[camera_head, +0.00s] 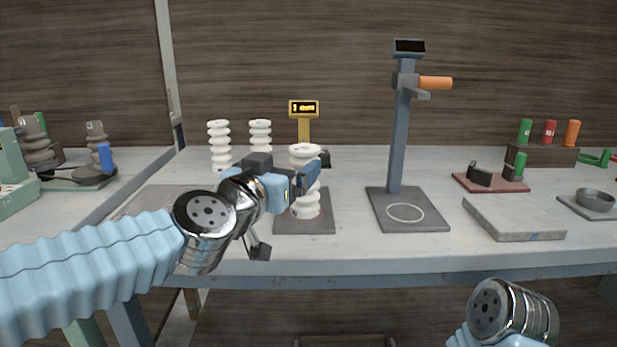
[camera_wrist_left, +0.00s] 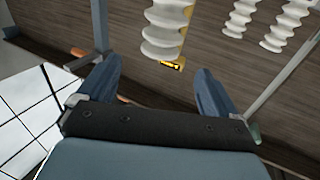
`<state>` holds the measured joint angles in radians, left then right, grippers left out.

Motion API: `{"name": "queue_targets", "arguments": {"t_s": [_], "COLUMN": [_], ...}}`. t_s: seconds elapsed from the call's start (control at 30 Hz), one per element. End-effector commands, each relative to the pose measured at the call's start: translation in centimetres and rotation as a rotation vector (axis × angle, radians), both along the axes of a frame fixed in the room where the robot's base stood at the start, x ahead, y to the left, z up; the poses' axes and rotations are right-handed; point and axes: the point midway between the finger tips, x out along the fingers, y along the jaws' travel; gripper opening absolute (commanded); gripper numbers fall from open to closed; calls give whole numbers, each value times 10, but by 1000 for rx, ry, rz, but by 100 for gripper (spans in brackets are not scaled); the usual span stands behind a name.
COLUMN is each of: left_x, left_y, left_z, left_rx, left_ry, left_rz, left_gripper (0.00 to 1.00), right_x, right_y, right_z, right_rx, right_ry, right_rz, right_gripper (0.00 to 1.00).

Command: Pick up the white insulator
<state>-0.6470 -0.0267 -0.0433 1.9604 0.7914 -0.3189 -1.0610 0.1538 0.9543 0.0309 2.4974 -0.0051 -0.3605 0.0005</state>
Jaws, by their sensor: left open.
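A ribbed white insulator (camera_head: 306,207) stands upright on a dark grey plate (camera_head: 284,226) in front of a yellow display. My left gripper (camera_head: 309,178) is at its middle height and hides part of it in the head view. In the left wrist view the white insulator (camera_wrist_left: 166,28) shows beyond and between the two spread fingers (camera_wrist_left: 158,66), with no clear contact. The left gripper is open and empty. My right gripper is out of view; only part of that arm shows at lower right.
Two more white insulators (camera_head: 219,146) (camera_head: 260,136) stand behind, to the left. A grey post stand (camera_head: 397,150) with an orange handle rises to the right. A stone slab (camera_head: 512,218), a red tray (camera_head: 490,183) and coloured cylinders lie farther right. The table front is mostly clear.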

Motion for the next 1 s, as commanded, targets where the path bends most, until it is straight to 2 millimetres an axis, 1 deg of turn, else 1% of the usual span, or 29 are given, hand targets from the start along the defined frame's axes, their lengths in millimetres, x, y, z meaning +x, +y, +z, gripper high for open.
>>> {"name": "queue_targets", "arguments": {"t_s": [0.03,0.1,0.2,0.43,0.63,0.77,0.97,1.0], "left_x": [12,26,41,60,90,100,101,101], "left_y": [-5,-11,-18,-25,-37,-42,-42,-42], "left_z": [-3,-4,-2,-2,-2,-1,-1,-1], "left_rx": [2,2,1,1,1,1,1,1], "left_ry": [2,2,2,2,3,2,2,2], "left_rz": [1,0,0,0,1,0,0,0], "left_gripper": [93,93,93,93,93,93,93,90], "right_x": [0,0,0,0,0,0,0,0], "right_y": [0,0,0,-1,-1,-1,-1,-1], "right_z": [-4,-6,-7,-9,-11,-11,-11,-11], "right_rx": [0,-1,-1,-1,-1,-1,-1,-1], "right_ry": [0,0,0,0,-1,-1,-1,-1], "right_rz": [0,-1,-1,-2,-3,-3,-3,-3], "right_gripper": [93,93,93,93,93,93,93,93]}}
